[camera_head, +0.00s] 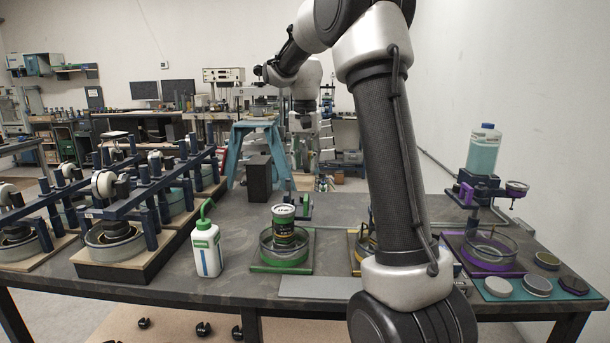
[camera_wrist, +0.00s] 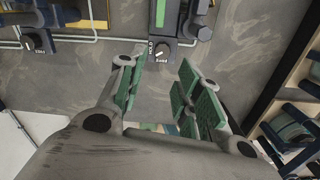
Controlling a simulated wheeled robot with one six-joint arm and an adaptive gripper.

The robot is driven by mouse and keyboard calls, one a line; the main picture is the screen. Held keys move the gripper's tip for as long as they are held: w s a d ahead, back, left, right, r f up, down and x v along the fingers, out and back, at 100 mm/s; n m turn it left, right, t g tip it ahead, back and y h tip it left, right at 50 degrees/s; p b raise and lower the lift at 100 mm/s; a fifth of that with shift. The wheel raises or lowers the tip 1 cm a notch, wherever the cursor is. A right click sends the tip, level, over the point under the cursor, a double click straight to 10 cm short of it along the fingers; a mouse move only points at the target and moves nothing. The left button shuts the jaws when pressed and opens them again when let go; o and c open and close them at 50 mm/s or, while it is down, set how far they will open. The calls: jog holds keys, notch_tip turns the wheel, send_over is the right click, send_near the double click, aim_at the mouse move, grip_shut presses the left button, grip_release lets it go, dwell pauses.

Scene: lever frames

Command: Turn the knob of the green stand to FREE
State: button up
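The green stand (camera_head: 283,268) stands at the table's middle, with a glass dish and a dark labelled can on it. In the wrist view its dark knob (camera_wrist: 162,50) sits on a grey block below a green strip. A light mark on the knob slants to the upper right. Small white lettering is beside and below it; one word looks like HOLD, the other is too small to read surely. My gripper (camera_wrist: 160,88) is open and empty, its green-padded fingers apart, short of the knob in the picture. In the head view my gripper (camera_head: 304,165) is small, beyond the stand.
Another knob (camera_wrist: 32,42) is at the wrist view's left. A white bottle (camera_head: 206,248) stands left of the green stand. A yellow stand is partly behind my arm. A purple stand (camera_head: 490,262) is at the right. Blue-framed rigs (camera_head: 115,240) fill the left.

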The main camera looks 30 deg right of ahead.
jog(key=m, duration=0.1)
jog(key=f+m, duration=0.1)
jog(key=m, duration=0.2)
jog(key=shift+s+f, duration=0.15)
jog(key=shift+f, duration=0.1)
jog(key=m, duration=0.3)
jog(key=shift+f, duration=0.25)
jog(key=m, duration=0.5)
jog(key=shift+w+f, duration=0.2)
jog(key=shift+f, duration=0.05)
jog(key=shift+m, duration=0.3)
notch_tip(320, 180, down, 8)
jog(key=shift+r, duration=0.1)
jog(key=shift+c, duration=0.3)
jog(key=c, duration=0.7)
